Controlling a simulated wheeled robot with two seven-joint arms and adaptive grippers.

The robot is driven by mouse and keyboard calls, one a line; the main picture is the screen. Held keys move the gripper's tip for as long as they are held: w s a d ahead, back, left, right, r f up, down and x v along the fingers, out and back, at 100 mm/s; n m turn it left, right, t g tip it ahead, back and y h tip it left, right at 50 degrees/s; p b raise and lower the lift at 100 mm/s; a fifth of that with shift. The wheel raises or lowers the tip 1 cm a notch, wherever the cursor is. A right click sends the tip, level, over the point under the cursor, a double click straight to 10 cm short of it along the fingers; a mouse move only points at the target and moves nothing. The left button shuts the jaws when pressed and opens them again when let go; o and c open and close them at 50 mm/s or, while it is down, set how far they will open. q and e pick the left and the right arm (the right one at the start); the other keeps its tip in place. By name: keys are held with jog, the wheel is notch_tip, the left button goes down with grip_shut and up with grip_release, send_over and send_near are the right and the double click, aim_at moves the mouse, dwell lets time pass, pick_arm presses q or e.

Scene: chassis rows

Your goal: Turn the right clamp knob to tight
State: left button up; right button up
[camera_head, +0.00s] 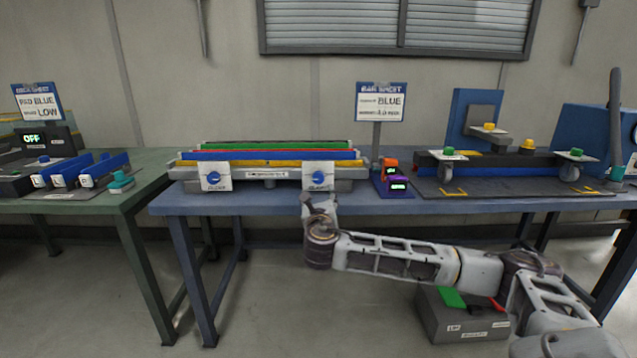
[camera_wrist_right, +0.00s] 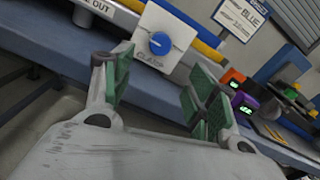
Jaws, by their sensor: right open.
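The right clamp knob (camera_head: 318,177) is a round blue knob on a white clamp plate at the front of the long rail fixture. In the right wrist view the blue knob (camera_wrist_right: 160,43) shows with a pale mark across its face, on the white plate (camera_wrist_right: 172,24) lettered "CLAMP". My right gripper (camera_head: 317,205) is just below and in front of this clamp in the head view. Its green-padded fingers (camera_wrist_right: 160,88) are wide apart, with nothing between them, and the knob lies beyond them, apart from the pads. The left clamp knob (camera_head: 213,178) is a similar blue knob. My left gripper is not in view.
The fixture holds green, red, blue and yellow bars (camera_head: 265,155) on a blue table (camera_head: 250,203). A small orange and purple device (camera_head: 395,183) stands right of it, by a sign (camera_head: 381,101). A grey bin (camera_head: 460,320) is on the floor below.

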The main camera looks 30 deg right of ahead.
jog(key=b, duration=0.2)
send_near(319, 180)
jog(key=x, duration=0.3)
jog(key=b+x, duration=0.1)
jog(key=x, duration=0.1)
jog(key=shift+w+d+f, duration=0.1)
jog(key=shift+w+d, duration=0.1)
jog(key=shift+w, duration=0.15)
jog(key=shift+b+x, duration=0.55)
jog(key=shift+x, duration=0.9)
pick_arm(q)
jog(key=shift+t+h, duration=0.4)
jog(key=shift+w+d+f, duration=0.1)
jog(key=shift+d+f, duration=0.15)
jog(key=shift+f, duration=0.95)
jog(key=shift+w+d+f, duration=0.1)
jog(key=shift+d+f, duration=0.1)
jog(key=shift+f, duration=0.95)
pick_arm(e)
jog(key=shift+w+d, duration=0.25)
jog(key=shift+w, duration=0.25)
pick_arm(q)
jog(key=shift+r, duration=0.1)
pick_arm(e)
jog(key=c, duration=1)
jog(key=shift+c, duration=0.2)
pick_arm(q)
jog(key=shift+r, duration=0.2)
